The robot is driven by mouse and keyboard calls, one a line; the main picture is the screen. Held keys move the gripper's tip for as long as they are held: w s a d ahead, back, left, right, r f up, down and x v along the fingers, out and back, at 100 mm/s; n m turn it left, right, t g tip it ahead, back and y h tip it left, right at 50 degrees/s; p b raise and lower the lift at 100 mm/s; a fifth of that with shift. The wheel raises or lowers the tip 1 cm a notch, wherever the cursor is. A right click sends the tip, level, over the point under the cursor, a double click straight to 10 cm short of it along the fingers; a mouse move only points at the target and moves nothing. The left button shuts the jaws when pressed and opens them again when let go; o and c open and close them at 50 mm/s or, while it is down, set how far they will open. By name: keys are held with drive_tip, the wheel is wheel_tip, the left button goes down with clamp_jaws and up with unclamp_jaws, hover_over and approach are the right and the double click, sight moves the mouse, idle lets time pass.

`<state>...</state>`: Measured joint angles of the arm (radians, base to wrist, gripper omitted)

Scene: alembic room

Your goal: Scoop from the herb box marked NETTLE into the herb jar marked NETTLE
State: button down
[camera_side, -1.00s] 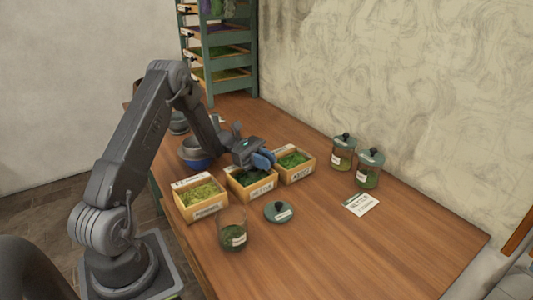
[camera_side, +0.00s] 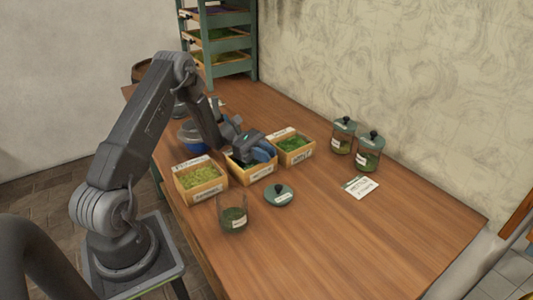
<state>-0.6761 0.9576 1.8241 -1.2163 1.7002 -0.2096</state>
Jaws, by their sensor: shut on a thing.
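The middle open wooden box (camera_side: 262,175) has a front label that seems to read NETTLE and holds dark green herb. My gripper (camera_side: 263,154) is low over this box, its blue fingers at the herb, and hides much of the inside. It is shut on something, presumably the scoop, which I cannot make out. An open glass jar (camera_side: 233,216) with green herb low inside stands in front of the boxes. Its white label is too small to read. A dark green lid (camera_side: 279,194) with a knob and label lies on the table right of the jar.
A box of yellow-green herb (camera_side: 201,184) stands left and a box of green herb (camera_side: 294,147) right of the middle one. Two lidded jars (camera_side: 343,136) (camera_side: 368,154) and a card (camera_side: 360,187) are at the right. A blue bowl (camera_side: 190,137) sits behind my arm. The front-right table is clear.

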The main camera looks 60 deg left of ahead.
drive_tip(key=shift+s, duration=0.1)
drive_tip(key=shift+s+d, duration=0.1)
drive_tip(key=shift+s, duration=1)
drive_tip(key=shift+r, duration=0.1)
wheel_tip(320, 180, up, 8)
drive_tip(key=shift+r, duration=0.15)
idle(0.4)
